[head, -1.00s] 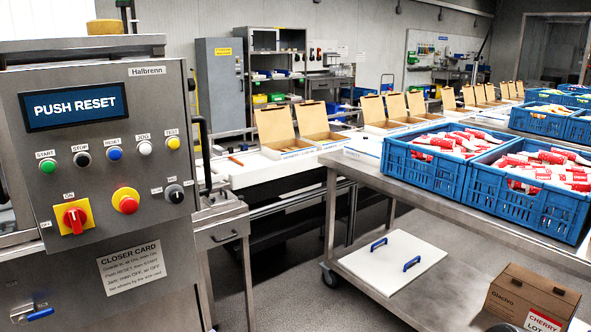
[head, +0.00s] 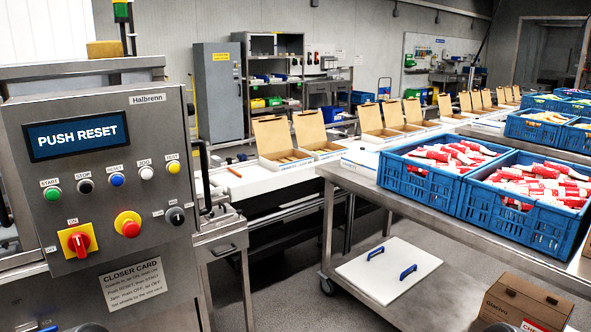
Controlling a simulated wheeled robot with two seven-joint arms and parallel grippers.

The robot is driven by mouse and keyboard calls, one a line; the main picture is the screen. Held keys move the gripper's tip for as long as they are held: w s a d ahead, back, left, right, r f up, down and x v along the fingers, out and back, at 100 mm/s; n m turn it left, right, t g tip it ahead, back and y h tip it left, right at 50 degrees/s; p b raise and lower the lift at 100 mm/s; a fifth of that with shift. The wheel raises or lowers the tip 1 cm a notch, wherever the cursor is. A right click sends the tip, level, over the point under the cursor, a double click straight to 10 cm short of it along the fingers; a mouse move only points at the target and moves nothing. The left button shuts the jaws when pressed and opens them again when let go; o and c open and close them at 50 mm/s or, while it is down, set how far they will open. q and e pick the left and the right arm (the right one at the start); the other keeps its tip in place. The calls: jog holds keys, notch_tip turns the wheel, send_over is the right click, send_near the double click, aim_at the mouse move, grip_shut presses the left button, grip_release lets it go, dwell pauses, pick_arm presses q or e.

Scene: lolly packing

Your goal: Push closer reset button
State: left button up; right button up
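The closer's grey control panel (head: 150,230) stands at the left of the head view. Its screen (head: 77,136) reads PUSH RESET. Below the screen is a row of small buttons. The blue reset button (head: 117,179) sits in the middle of the row, between the black stop button (head: 86,186) and the white jog button (head: 147,173). The green start button (head: 54,193) is at the row's left end and the yellow test button (head: 173,167) at its right end. Neither gripper can be made out, and nothing covers the reset button.
Under the row are a red rotary switch (head: 80,240) on a yellow plate and a red mushroom button (head: 130,228). A closer card (head: 133,284) hangs below. To the right stand open cartons (head: 275,140) and a steel table (head: 350,178) with blue crates (head: 420,182) of lollies.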

pick_arm(q)
grip_shut()
dwell(0.6)
dwell(0.8)
